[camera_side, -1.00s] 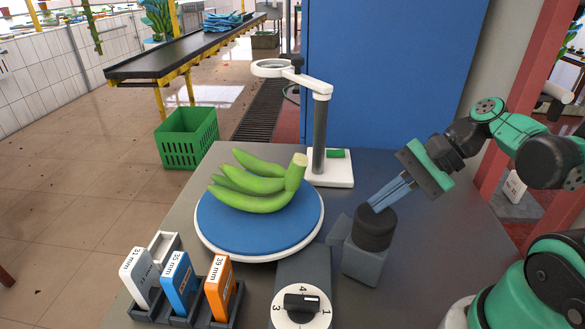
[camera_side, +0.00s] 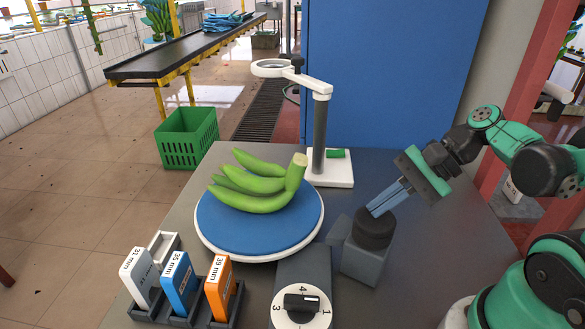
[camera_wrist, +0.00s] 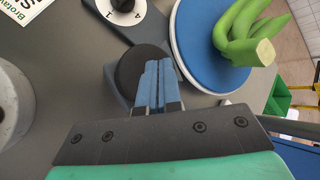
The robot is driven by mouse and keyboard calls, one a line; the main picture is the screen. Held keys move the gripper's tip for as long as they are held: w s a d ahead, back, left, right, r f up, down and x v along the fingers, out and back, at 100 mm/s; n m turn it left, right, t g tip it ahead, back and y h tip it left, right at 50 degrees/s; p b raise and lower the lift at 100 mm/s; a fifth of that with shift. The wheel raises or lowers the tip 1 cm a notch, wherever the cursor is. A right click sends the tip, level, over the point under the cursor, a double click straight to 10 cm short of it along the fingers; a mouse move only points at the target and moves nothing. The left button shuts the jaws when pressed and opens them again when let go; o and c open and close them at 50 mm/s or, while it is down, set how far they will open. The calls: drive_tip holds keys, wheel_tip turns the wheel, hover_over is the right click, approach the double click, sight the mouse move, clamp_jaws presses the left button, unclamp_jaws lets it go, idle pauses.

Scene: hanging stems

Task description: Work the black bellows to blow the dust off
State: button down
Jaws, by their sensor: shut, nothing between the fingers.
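The black bellows (camera_side: 374,231) is a short round ribbed cylinder on a grey block (camera_side: 364,265) at the right of the table. My gripper (camera_side: 373,211) is shut and empty. Its blue fingertips rest against the top of the bellows, tilted in from the right. In the wrist view the shut fingers (camera_wrist: 158,66) lie over the bellows (camera_wrist: 132,68) and hide part of its top. A bunch of green bananas (camera_side: 258,185) lies on a blue round turntable (camera_side: 262,235) with a white rim, left of the bellows. I cannot make out dust.
A magnifier on a dark post (camera_side: 319,135) stands behind the turntable. A dial (camera_side: 301,304) with numbers sits at the front. A dark rack (camera_side: 184,318) at front left holds white, blue and orange size blocks. A green crate (camera_side: 187,138) stands on the floor.

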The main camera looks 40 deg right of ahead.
sight(381, 216)
drive_tip(key=shift+f, duration=0.45)
idle(0.3)
drive_tip(key=shift+r, duration=1.4)
drive_tip(key=shift+r, duration=2.5)
